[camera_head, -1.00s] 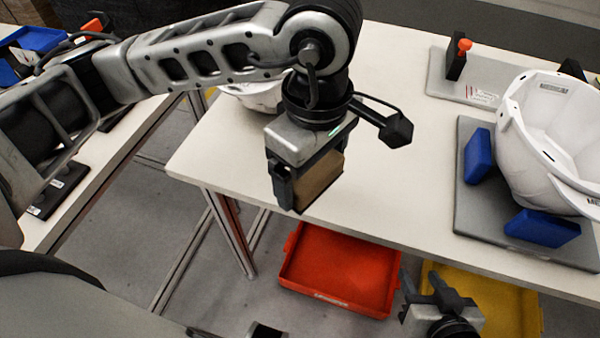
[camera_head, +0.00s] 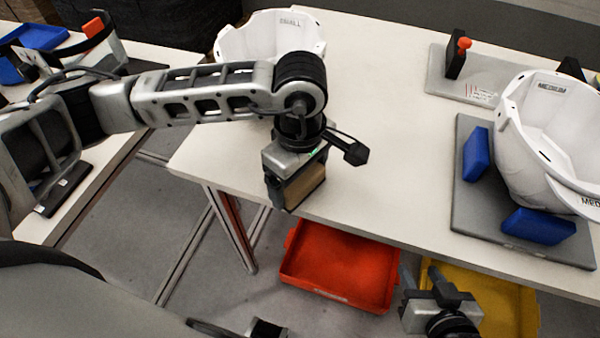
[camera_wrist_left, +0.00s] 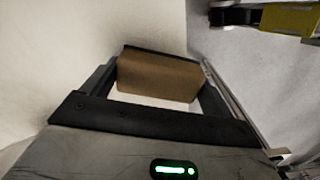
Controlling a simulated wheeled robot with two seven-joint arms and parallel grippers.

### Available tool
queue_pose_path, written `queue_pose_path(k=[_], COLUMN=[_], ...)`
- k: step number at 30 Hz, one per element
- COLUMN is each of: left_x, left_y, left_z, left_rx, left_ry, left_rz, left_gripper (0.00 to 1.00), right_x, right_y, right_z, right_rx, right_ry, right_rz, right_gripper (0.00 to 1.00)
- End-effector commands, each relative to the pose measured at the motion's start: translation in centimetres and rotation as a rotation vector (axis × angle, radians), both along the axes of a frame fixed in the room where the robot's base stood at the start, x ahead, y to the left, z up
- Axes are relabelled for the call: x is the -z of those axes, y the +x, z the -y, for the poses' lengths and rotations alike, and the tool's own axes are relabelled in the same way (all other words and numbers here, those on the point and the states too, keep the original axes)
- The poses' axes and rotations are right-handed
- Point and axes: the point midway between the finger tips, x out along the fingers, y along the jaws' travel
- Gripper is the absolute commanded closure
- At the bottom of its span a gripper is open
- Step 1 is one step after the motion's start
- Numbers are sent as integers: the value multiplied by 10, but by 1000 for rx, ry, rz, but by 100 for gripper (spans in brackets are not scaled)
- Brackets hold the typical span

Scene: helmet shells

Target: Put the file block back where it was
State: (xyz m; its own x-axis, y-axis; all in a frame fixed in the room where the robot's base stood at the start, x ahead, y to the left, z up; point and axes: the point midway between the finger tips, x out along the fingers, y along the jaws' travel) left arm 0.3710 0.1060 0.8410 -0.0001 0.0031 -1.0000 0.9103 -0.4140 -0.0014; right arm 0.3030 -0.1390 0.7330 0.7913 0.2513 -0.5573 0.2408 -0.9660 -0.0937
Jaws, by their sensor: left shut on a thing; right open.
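My left gripper (camera_head: 284,192) is shut on the brown file block (camera_head: 305,187), near the front left part of the white table. The block also shows between the fingers in the left wrist view (camera_wrist_left: 158,76). Its lower end is close to the table's front edge; I cannot tell whether it touches the top. My right gripper (camera_head: 420,275) is open and empty, low in front of the table, over the yellow tray.
A white shell marked SMALL (camera_head: 268,35) stands behind my left arm. A white shell marked MEDIUM (camera_head: 545,130) rests on a grey plate (camera_head: 490,225) with blue blocks (camera_head: 478,155). A red tray (camera_head: 340,268) and a yellow tray (camera_head: 515,310) lie below. The table's middle (camera_head: 385,130) is clear.

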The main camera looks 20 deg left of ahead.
Motion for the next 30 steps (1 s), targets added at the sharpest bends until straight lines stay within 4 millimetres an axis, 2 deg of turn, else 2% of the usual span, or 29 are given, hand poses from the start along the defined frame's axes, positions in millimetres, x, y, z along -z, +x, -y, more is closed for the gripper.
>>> queue_pose_path(k=[3, 4, 5, 11, 15, 17, 30], left_x=[5, 4, 3, 2, -5, -10, -99], left_y=[0, 0, 0, 0, 0, 1, 0], left_z=[0, 0, 0, 0, 0, 1, 1], left_rx=[0, 0, 0, 0, 0, 0, 2], left_ry=[-1, 0, 0, 0, 0, -2, -1], left_rz=[2, 1, 1, 1, 0, 5, 5], left_gripper=[32, 8, 0, 0, 0, 0, 0], right_x=[7, 5, 4, 2, -7, -1, 5], right_y=[0, 0, 0, 1, 1, 1, 0], right_z=[-1, -1, -1, -1, 0, 0, -1], right_rx=[0, 0, 1, 0, 0, 0, 1], right_ry=[6, 7, 8, 8, 2, 2, 11], right_rz=[-1, -1, -2, 2, 4, 4, 1], right_gripper=[57, 57, 57, 57, 57, 57, 57])
